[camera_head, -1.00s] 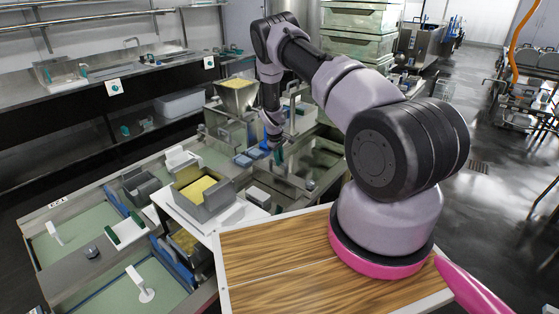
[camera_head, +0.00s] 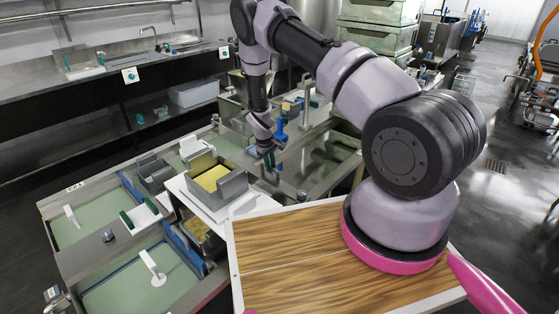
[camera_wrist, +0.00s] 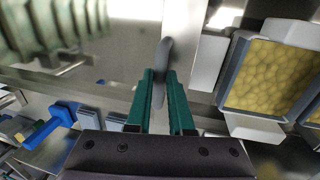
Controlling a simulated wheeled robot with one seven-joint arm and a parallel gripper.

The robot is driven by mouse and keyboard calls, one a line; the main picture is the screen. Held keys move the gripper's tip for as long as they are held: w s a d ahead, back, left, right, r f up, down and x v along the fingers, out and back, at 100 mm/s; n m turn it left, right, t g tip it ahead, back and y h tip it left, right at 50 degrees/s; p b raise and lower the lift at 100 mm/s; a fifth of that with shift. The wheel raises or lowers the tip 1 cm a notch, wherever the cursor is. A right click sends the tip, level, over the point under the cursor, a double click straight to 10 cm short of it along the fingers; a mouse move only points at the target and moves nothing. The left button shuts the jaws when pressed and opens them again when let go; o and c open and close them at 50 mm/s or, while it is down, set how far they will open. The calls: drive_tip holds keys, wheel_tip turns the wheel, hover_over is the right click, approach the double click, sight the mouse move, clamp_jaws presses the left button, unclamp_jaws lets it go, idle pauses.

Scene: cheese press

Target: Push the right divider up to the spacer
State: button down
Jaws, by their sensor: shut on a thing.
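My gripper (camera_head: 269,163) is low over the steel vat to the right of the filled grey mould. In the wrist view its two green fingers (camera_wrist: 160,75) are shut on a dark grey curved handle (camera_wrist: 164,52), which stands up between them. The handle appears to belong to the right divider, but its plate is mostly hidden by the fingers and the wrist. A pale steel strip (camera_wrist: 182,35) runs beside the handle. I cannot tell for sure which part is the spacer. Small grey-blue blocks (camera_wrist: 88,116) lie left of the fingers.
A grey mould (camera_head: 234,188) full of yellow curd stands on a white board; it also shows in the wrist view (camera_wrist: 228,85). A blue-handled thing (camera_wrist: 48,126) lies at the left. The wooden table (camera_head: 300,260) is bare. Green-bottomed basins (camera_head: 95,222) stand at the left.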

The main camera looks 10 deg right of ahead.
sight(267, 179)
drive_tip(key=shift+a, duration=0.1)
drive_tip(key=c, duration=0.8)
unclamp_jaws()
drive_tip(key=shift+r, duration=0.15)
wheel_tip(267, 179, up, 10)
drive_tip(key=s+a, duration=0.1)
drive_tip(key=shift+a+r, duration=0.2)
drive_tip(key=shift+a, duration=0.2)
drive_tip(key=shift+r, duration=0.1)
